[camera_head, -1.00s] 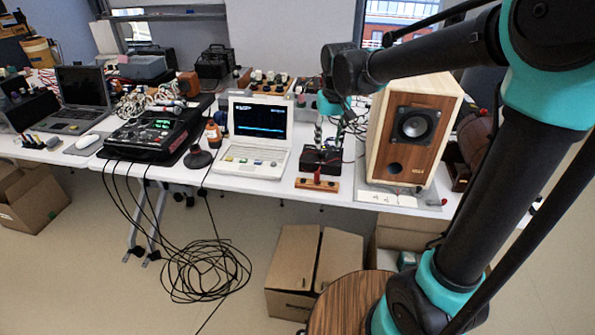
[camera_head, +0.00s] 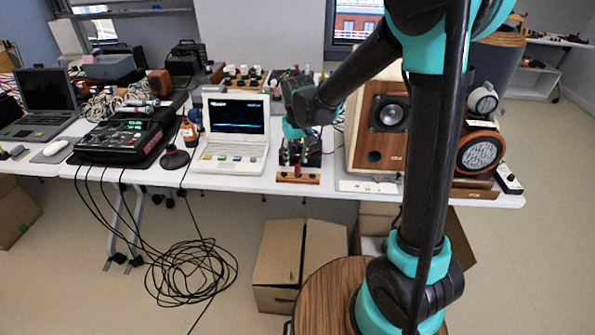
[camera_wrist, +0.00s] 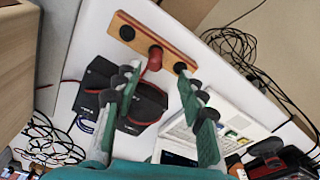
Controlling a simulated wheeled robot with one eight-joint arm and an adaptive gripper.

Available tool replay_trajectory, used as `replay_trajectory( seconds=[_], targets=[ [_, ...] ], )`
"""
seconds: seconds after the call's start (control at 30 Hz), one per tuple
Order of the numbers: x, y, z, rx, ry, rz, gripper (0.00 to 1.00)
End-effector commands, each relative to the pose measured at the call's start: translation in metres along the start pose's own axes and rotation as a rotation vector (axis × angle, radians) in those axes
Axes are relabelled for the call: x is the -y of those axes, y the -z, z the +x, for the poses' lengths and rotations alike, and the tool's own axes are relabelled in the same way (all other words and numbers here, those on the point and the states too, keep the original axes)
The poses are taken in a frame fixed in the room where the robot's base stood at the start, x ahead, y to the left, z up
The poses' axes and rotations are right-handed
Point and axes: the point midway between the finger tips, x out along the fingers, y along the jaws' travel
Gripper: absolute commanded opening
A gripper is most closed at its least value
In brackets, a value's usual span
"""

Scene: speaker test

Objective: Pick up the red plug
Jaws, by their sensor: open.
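The red plug (camera_head: 298,170) stands on a small wooden strip (camera_head: 312,180) at the table's front edge. In the wrist view the red plug (camera_wrist: 154,60) sits in the middle of the strip (camera_wrist: 140,41), between two black round sockets or knobs. My gripper (camera_wrist: 158,80) is open, with its two green and grey fingers apart. In the wrist picture the plug shows between and just beyond the fingertips, with nothing held. In the head view my gripper (camera_head: 296,150) is above the black box just behind the strip, its tips partly blurred into that dark background.
A black box (camera_head: 313,160) with a red cable (camera_wrist: 146,122) lies behind the strip. A white laptop (camera_head: 232,158) stands to the left and a wooden speaker (camera_head: 362,140) to the right. Loose black cable (camera_head: 190,270) and cardboard boxes (camera_head: 280,250) are on the floor.

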Motion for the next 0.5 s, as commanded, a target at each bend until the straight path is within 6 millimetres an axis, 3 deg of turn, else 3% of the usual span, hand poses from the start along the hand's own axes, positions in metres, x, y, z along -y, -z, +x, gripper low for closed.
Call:
replay_trajectory(
  seconds=[0.3, 0.5],
  targets=[
    [-0.008, -0.001, 0.040, 0.000, 0.000, 0.000, 0.41],
    [-0.007, -0.002, 0.051, 0.000, 0.000, 0.000, 0.41]
  ],
)
